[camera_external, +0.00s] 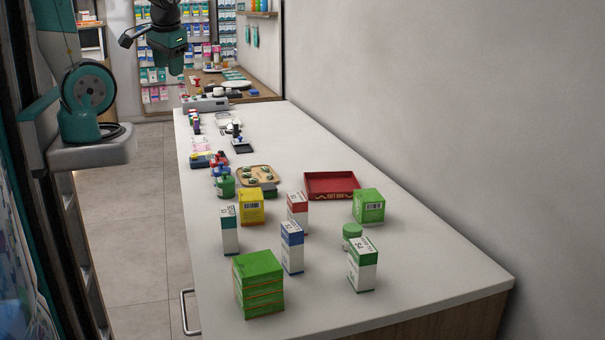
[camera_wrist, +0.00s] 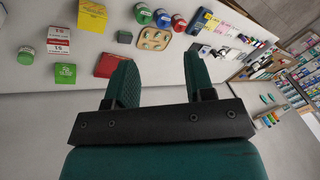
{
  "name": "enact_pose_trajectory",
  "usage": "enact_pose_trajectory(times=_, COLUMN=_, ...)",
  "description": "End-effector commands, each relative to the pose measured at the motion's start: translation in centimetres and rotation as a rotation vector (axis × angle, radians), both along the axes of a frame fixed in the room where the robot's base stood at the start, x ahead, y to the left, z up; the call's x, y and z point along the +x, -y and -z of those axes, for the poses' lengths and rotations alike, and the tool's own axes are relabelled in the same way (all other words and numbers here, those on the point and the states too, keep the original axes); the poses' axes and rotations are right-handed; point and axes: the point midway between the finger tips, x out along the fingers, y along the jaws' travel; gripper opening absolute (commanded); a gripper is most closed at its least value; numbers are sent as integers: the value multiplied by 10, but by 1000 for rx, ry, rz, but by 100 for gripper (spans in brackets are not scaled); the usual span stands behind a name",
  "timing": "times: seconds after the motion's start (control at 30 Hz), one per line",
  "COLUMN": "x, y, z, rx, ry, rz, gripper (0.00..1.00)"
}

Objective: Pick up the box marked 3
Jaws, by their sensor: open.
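Several boxes stand on the white counter, and I cannot read a 3 on any of them. In the external view they include a teal-and-white box (camera_external: 229,231), a blue-and-white box (camera_external: 292,247), a red-and-white box (camera_external: 298,212) and a green-and-white box (camera_external: 362,265). The red-and-white box also shows in the wrist view (camera_wrist: 59,40), where its print looks like 15. My gripper (camera_wrist: 160,62) is open and empty, with its two teal fingers apart. It is high and well away from the boxes, near the top left of the external view.
A yellow box (camera_external: 251,207), a green box (camera_external: 368,207), stacked green boxes (camera_external: 258,285) and a green jar (camera_external: 352,232) crowd the near half. A red tray (camera_external: 331,198) and a wooden tray (camera_external: 270,169) lie behind. The counter's near right is clear; a wall runs along its right.

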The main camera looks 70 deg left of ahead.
Motion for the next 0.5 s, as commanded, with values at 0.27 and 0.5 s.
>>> enact_pose_trajectory(times=0.27, x=0, y=0, z=0, rx=0, ry=0, rz=0, gripper=68)
enact_pose_trajectory(times=0.5, x=24, y=16, z=18, rx=-7, ry=27, rz=-70, gripper=68)
